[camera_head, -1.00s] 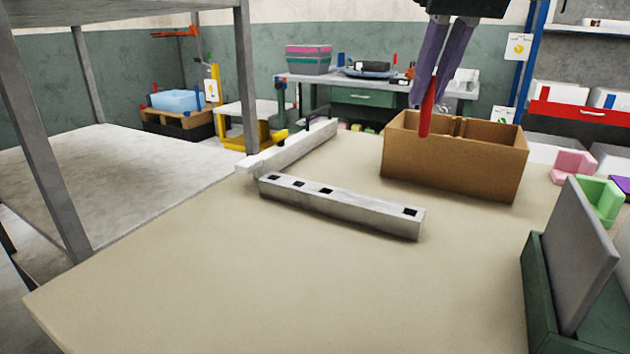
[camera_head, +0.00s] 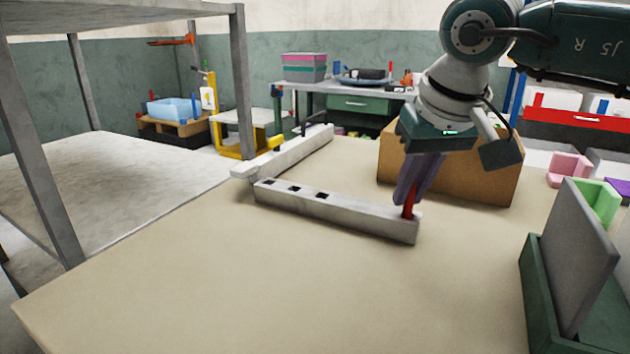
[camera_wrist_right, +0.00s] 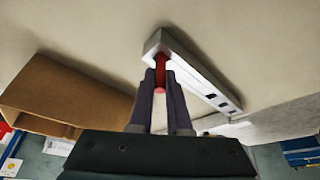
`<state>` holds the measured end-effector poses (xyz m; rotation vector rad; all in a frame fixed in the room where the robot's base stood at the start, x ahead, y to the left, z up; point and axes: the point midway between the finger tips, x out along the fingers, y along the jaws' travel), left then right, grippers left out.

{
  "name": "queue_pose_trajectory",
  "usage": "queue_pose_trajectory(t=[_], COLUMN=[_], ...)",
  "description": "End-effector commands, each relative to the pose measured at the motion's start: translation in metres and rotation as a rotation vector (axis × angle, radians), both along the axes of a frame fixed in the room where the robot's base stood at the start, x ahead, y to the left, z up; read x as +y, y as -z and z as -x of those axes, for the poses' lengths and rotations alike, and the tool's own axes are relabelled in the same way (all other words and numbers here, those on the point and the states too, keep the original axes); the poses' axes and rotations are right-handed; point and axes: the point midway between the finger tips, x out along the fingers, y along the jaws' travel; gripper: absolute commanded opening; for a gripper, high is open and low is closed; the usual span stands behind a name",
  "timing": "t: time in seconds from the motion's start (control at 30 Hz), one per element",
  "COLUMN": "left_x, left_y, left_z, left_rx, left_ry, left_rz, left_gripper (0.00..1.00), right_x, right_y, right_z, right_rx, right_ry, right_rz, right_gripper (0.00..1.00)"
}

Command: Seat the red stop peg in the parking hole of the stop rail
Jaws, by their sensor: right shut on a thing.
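The stop rail (camera_head: 340,210) is a pale grey bar lying on the table, with several dark square holes along its top. My right gripper (camera_head: 408,200) is shut on the red stop peg (camera_head: 409,208), which stands close to upright at the rail's right end. The peg covers the hole at that end; whether its tip is in the hole or just above it I cannot tell. In the right wrist view the peg (camera_wrist_right: 160,70) sits between the two purple fingers, over the end of the rail (camera_wrist_right: 200,82). My left gripper is not in view.
A cardboard box (camera_head: 480,175) stands just behind my right gripper. A second pale bar (camera_head: 290,152) lies at the rail's left end. A green holder with a grey panel (camera_head: 575,265) is at the right. The front of the table is clear.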

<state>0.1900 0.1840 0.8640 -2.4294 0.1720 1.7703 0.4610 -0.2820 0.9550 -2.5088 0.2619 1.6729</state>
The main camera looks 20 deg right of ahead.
Motion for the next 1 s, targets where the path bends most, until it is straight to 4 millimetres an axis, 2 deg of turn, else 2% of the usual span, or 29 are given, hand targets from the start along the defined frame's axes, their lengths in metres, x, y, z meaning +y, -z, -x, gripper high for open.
queue_pose_trajectory(t=[0.13,0.17,0.43,0.77,0.87,1.0], left_x=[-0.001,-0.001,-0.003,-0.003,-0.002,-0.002], left_y=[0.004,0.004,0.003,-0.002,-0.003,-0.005], left_z=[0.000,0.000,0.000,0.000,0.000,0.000], left_rx=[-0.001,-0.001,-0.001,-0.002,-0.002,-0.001], left_ry=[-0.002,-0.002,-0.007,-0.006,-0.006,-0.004], left_rz=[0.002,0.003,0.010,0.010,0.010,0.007], left_gripper=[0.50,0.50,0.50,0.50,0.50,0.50], right_x=[0.000,0.000,0.000,0.000,0.001,0.003], right_y=[0.004,0.004,0.003,-0.004,-0.019,-0.048], right_z=[0.000,0.000,0.000,0.001,0.006,0.018], right_rx=[0.000,0.000,0.000,-0.001,-0.004,-0.006], right_ry=[0.000,0.001,0.001,0.000,0.000,-0.001], right_rz=[0.000,0.000,0.000,0.000,0.000,0.002], right_gripper=[0.00,0.17,0.46,0.46,0.46,0.46])
